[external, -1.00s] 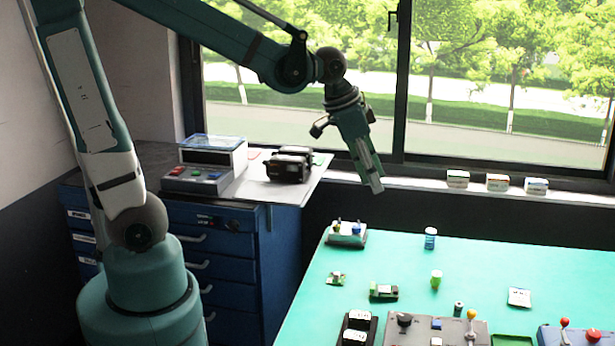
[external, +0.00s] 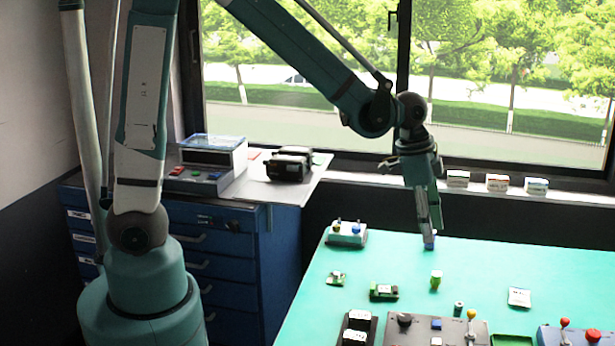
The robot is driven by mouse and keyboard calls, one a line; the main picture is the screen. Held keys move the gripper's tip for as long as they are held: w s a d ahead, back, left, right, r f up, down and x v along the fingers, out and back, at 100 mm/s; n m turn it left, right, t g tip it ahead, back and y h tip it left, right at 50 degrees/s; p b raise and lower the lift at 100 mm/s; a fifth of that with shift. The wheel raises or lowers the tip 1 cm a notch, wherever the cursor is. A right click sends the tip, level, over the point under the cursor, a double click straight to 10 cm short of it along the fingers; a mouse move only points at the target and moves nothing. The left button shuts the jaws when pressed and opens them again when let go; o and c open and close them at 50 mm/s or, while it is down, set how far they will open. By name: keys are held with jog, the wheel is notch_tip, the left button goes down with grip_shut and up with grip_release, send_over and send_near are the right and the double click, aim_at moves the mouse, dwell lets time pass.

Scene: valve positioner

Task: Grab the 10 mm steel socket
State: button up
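A small grey cylinder (external: 459,308), which looks like the steel socket, stands upright on the green table (external: 550,265), just behind the grey control panel. Its size marking is too small to read. My gripper (external: 429,236) points down at the far side of the table, well behind and slightly left of the grey cylinder. Its fingertips are at a small blue container (external: 430,243), which they partly hide. I cannot tell whether the fingers touch it or are closed around it.
A yellow-green capped container (external: 436,280) stands between my gripper and the grey cylinder. The control panel (external: 420,333) has a yellow-knobbed lever (external: 471,315). A green circuit module (external: 383,291), a white card (external: 519,297) and a switch box (external: 346,234) lie around. Table right of the gripper is clear.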

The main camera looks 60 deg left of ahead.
aim_at(459, 303)
jog(key=w+d+f+m+g, duration=0.1)
jog(key=w+d+f+m, duration=0.2)
jog(key=d+f, duration=0.6)
notch_tip(459, 303, down, 3)
jog(key=shift+w+f, duration=0.1)
jog(key=shift+w, duration=0.1)
jog(key=shift+d, duration=0.1)
jog(key=shift+f, duration=0.1)
jog(key=shift+w+d+f+b, duration=0.15)
jog(key=shift+f+b, duration=0.3)
jog(key=shift+f, duration=0.75)
jog(key=shift+f, duration=0.1)
jog(key=shift+w+d+f+b, duration=0.1)
jog(key=shift+d+f+b, duration=0.05)
jog(key=shift+f, duration=0.65)
jog(key=shift+w+d+f+b, duration=0.1)
jog(key=shift+d+f+b, duration=0.1)
jog(key=shift+f, duration=0.65)
jog(key=shift+w+d+f+b, duration=0.1)
jog(key=shift+f+b, duration=0.05)
jog(key=shift+f, duration=0.65)
jog(key=shift+c, duration=0.7)
jog(key=c, duration=0.8)
